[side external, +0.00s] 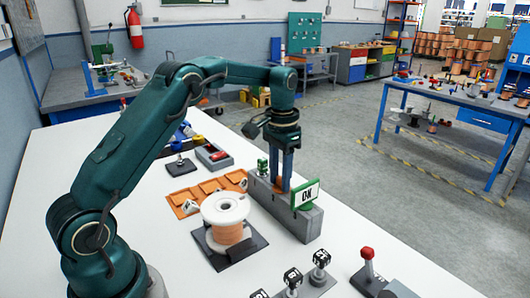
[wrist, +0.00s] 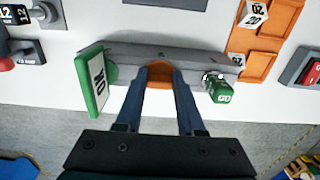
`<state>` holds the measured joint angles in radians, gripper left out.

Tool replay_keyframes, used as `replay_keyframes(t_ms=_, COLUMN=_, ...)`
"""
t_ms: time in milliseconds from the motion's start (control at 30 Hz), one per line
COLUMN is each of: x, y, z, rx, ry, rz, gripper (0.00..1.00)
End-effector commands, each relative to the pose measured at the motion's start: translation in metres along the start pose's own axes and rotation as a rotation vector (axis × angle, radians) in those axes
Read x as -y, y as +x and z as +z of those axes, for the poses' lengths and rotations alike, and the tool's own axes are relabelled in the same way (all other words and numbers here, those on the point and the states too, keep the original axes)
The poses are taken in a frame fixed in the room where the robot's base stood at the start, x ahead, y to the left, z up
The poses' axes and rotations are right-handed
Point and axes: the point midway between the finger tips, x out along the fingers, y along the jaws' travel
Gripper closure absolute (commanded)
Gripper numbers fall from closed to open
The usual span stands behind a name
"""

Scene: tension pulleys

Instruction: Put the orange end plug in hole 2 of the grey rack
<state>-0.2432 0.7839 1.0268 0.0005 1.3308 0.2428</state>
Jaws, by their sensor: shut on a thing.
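The grey rack (side external: 300,222) is a long block on the white table, and it also shows across the wrist view (wrist: 200,65). My gripper (side external: 283,187) points down over the middle of the rack. Its blue fingers are shut on the orange end plug (wrist: 160,73), which sits between the fingertips at the rack's top. The fingers hide most of the plug in the side view. I cannot tell how deep the plug is in a hole, and the hole numbers are not readable.
A green-framed white sign (side external: 306,194) stands at one rack end, and a green tagged piece (wrist: 222,91) at the other. A white spool (side external: 226,210) with orange winding stands on a dark base nearby. Orange trays (wrist: 262,48) and small black-and-white cubes (side external: 292,277) lie around.

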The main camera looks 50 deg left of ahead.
Motion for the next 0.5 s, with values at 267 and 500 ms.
replay_keyframes(t_ms=267, x=0.0000, y=0.0017, z=0.0000, rx=0.002, ry=0.000, rz=0.000, gripper=1.00)
replay_keyframes(t_ms=500, x=0.0000, y=0.0017, z=0.0000, rx=0.002, ry=0.000, rz=0.000, gripper=0.27)
